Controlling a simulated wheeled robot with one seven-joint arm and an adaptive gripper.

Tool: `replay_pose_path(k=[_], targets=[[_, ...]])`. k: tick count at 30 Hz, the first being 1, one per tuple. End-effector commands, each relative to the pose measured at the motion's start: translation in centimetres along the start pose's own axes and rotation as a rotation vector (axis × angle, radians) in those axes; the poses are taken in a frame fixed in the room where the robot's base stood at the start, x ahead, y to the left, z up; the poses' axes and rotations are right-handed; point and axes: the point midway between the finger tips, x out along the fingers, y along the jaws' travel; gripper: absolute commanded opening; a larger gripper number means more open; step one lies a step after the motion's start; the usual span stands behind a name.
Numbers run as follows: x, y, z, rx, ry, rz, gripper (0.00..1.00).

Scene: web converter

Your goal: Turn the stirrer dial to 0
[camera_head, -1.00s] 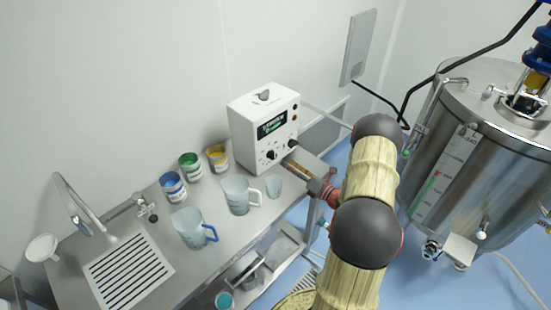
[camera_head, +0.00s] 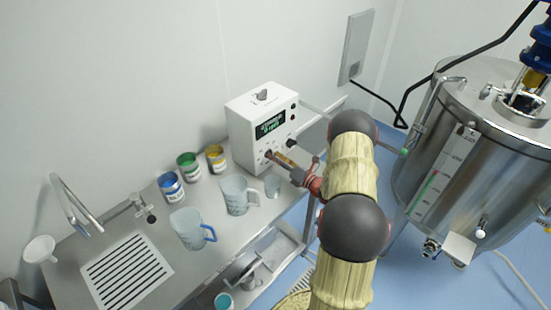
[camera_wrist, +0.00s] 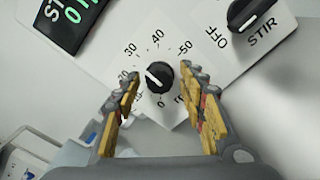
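The white control box (camera_head: 262,130) stands at the back of the bench. In the wrist view, its black dial (camera_wrist: 160,76) has a numbered scale running from 0 below it round through 20, 30, 40 and 50. A white mark on the dial seems to point to the left, towards the 20 to 30 side; the exact reading is unclear. My gripper (camera_wrist: 161,76) is open, one finger on each side of the dial. It also shows at the box front in the head view (camera_head: 278,158); I cannot tell whether either finger touches the dial.
A second black knob (camera_wrist: 250,10), labelled STIR with OFF beside it, is at the upper right. A display (camera_wrist: 72,18) with green text is at the upper left. Cups (camera_head: 236,194) and paint tins (camera_head: 189,166) stand left of the box. A steel tank (camera_head: 450,160) is at the right.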

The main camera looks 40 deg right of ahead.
Motion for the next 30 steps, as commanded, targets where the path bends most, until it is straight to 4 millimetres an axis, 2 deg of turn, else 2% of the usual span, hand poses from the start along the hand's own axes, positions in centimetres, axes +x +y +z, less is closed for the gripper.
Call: replay_pose_path(k=[19, 30], targets=[[-0.02, -0.01, 0.01, 0.000, 0.000, 0.000, 0.02], [0.00, -0.06, 0.00, -0.069, -0.001, 0.000, 0.02]])
